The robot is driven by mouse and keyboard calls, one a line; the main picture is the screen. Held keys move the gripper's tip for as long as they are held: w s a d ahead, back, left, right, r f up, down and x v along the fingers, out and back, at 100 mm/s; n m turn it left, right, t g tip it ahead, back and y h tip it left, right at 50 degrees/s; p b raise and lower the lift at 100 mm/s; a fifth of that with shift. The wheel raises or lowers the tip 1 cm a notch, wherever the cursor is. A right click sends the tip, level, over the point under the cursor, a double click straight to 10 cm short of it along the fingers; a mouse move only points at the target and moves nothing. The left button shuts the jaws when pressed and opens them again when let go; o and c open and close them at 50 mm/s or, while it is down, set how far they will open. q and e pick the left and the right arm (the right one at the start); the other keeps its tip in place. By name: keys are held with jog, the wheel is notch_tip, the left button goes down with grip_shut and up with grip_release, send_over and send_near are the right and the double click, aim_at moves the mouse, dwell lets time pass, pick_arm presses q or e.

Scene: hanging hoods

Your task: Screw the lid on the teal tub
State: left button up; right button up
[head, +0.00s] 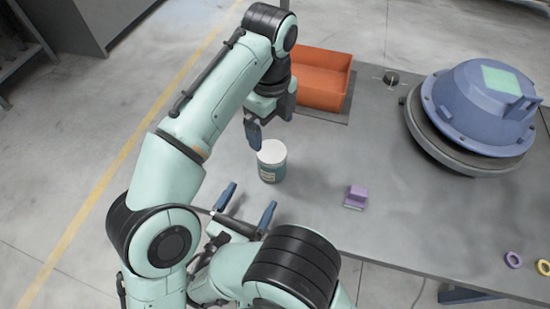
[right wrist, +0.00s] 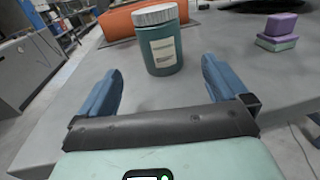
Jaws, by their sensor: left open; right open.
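The teal tub (head: 271,173) stands upright near the table's left edge, with a pale label on its side. A white lid (head: 271,151) sits on its top; I cannot tell how tightly it is seated. The tub (right wrist: 161,50) and the ribbed lid (right wrist: 155,15) also show in the right wrist view. My left gripper (head: 255,134) is open, just above and left of the lid; one blue finger shows clearly and the other is mostly hidden. My right gripper (head: 246,205) is open and empty in front of the tub, its fingers pointing towards it.
An orange bin (head: 323,82) stands behind the tub. A large blue housing (head: 470,112) rests on a dark round base at the back right. A purple block (head: 356,194) lies right of the tub. Two rings, one yellow (head: 513,260), lie at the far right. The middle of the table is clear.

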aim_at(274, 159)
jog(key=x, duration=1.3)
jog(key=shift+w+d, duration=0.15)
jog(key=shift+w, duration=0.05)
grip_shut()
pick_arm(q)
jog(key=n, duration=0.6)
jog(key=shift+f, duration=0.1)
jog(key=n, duration=0.6)
jog(key=shift+n, duration=0.4)
jog(key=n, duration=0.6)
jog(key=shift+n, duration=0.4)
jog(key=n, duration=0.3)
jog(key=shift+n, duration=0.4)
jog(key=n, duration=0.3)
jog(key=shift+n, duration=0.3)
